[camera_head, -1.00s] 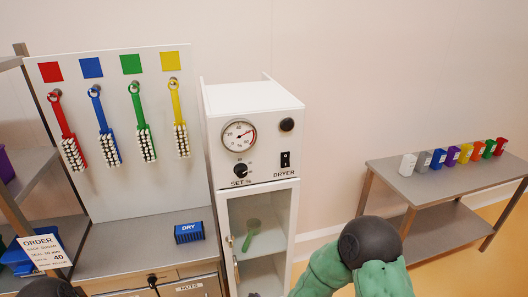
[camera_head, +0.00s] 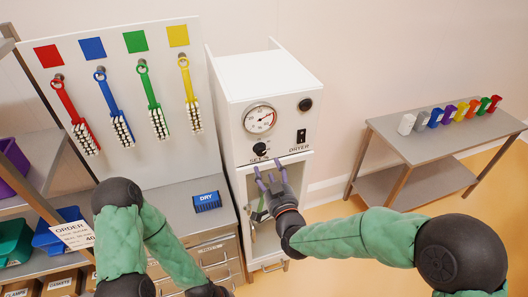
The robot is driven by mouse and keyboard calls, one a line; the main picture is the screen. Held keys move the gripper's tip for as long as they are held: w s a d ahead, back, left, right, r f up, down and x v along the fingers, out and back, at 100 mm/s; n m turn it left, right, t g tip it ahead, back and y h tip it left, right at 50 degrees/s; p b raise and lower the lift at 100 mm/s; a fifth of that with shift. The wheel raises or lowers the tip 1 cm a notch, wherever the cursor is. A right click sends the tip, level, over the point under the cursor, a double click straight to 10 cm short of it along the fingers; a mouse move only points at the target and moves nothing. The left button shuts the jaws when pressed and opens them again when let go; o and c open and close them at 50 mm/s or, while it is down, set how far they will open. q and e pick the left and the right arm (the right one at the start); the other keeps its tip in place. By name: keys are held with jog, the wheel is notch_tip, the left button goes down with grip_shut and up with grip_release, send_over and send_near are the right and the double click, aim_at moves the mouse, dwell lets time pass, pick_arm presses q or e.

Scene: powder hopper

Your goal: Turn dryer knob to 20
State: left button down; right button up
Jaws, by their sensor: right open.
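The white dryer (camera_head: 262,75) stands at the centre with a round dial gauge (camera_head: 260,119) on its front. The black dryer knob (camera_head: 259,149) sits below the gauge, above the partly hidden "SET" label. My right gripper (camera_head: 268,174) is open and empty, just below the knob, in front of the dryer's lower cabinet, apart from the knob as far as I can tell. The knob's pointer setting is too small to read. My left arm comes in at the lower left, and its gripper is not clearly visible at the bottom edge.
A black switch (camera_head: 301,136) and a round black button (camera_head: 305,104) are also on the dryer front. A blue "DRY" box (camera_head: 207,202) sits on the counter at left. Colored brushes hang on the white board (camera_head: 82,73). A side table (camera_head: 430,140) stands at right.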

aim_at(262, 153)
jog(key=x, duration=0.8)
jog(key=shift+w+p, duration=0.15)
jog(key=shift+p, duration=0.25)
jog(key=shift+f, duration=0.1)
jog(key=c, duration=1.1)
